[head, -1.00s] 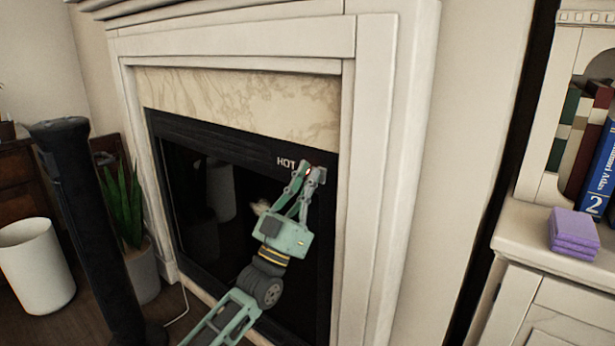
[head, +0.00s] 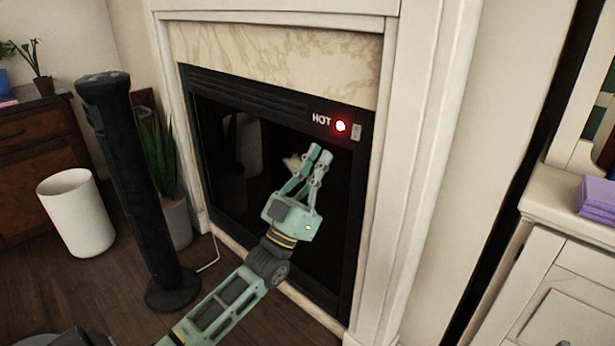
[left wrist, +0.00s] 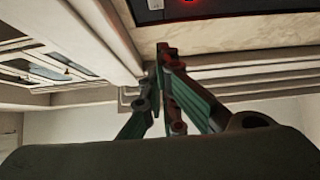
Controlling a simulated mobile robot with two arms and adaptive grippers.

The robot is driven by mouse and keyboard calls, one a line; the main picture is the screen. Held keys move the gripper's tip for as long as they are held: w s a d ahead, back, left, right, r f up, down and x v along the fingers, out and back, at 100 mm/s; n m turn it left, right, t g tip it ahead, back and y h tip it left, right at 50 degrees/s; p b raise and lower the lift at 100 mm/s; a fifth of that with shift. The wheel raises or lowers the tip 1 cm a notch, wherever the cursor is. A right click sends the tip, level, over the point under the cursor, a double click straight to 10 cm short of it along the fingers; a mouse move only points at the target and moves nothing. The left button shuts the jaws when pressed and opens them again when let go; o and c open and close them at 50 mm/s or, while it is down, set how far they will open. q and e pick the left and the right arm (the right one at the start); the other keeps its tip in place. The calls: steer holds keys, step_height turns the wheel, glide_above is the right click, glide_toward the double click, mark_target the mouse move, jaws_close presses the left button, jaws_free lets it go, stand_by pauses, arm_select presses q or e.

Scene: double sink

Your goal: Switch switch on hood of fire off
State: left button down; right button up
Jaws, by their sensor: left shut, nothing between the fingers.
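The fireplace has a black hood panel (head: 250,98) with the word HOT in white. Beside it a round red lamp (head: 340,126) glows, and a small grey switch (head: 356,132) sits just to its right. Which way the switch is tipped is too small to tell. My left gripper (head: 320,154) is shut and empty, its fingertips below the lamp and switch and apart from the switch in the picture. In the left wrist view the shut fingers (left wrist: 166,50) point up toward the black panel and a red glow at the top edge. My right gripper is not in view.
A black tower (head: 135,200), a potted plant (head: 178,222) and a white bin (head: 76,215) stand left of the fireplace. Wood floor shows at lower left.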

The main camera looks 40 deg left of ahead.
arm_select(q)
steer(key=shift+s+r+v, duration=0.1)
steer(key=shift+s+v, duration=0.05)
steer(key=shift+v, duration=0.55)
steer(key=shift+s+r+v, duration=0.1)
steer(key=shift+r+v, duration=0.05)
steer(key=shift+v, duration=0.55)
steer(key=shift+s+r+v, duration=0.1)
steer(key=shift+s+v, duration=0.05)
steer(key=shift+v, duration=0.55)
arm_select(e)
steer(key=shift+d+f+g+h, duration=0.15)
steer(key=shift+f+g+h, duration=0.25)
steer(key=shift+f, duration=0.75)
